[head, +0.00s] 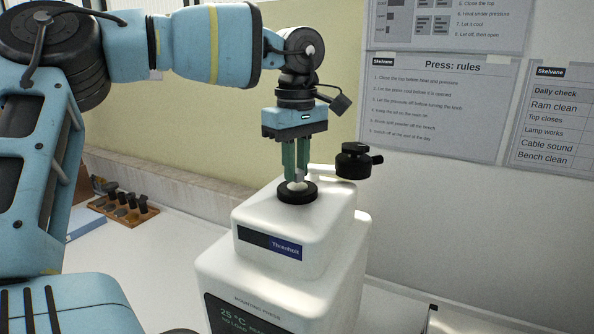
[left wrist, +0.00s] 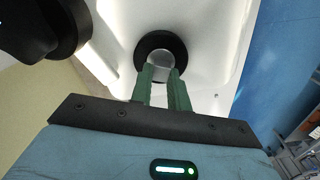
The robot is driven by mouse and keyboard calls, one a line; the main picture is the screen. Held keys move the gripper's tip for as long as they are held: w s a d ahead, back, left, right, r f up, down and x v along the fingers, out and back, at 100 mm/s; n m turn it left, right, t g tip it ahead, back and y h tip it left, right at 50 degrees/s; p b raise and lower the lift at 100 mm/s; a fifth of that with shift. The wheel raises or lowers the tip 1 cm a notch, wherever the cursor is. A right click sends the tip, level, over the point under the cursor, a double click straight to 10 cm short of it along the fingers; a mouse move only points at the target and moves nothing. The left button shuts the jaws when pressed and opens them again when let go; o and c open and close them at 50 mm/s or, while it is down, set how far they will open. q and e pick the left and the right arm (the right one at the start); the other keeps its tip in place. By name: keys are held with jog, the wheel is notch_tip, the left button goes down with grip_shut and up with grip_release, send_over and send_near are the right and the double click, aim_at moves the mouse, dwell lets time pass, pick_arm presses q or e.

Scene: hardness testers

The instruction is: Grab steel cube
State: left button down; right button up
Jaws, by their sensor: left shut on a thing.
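My left gripper (head: 297,178) points straight down over the white mounting press (head: 330,240). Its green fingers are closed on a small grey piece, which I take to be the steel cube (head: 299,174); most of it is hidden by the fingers. The fingertips are right at the black ring (head: 297,196) on top of the press, over its pale round centre. In the left wrist view the fingertips (left wrist: 162,75) reach the near side of the black ring (left wrist: 142,50). I cannot tell whether the cube touches the press. My right gripper is not in view.
A black knobbed top (head: 355,162) on a light arm stands swung aside, just right of the gripper. A wooden rack (head: 117,212) with dark pieces is on the bench at the left. A wall with notices (head: 440,100) is behind. Bare bench lies left of the press.

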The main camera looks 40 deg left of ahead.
pick_arm(q)
jog(key=shift+r, duration=0.4)
jog(key=shift+s+r+b, duration=0.15)
jog(key=shift+r+b, duration=0.2)
jog(key=shift+r, duration=0.5)
jog(key=s+d+r+b, duration=0.1)
jog(key=s+d, duration=0.2)
jog(key=s, duration=1.2)
jog(key=shift+s+d+r, duration=0.2)
jog(key=shift+r, duration=0.05)
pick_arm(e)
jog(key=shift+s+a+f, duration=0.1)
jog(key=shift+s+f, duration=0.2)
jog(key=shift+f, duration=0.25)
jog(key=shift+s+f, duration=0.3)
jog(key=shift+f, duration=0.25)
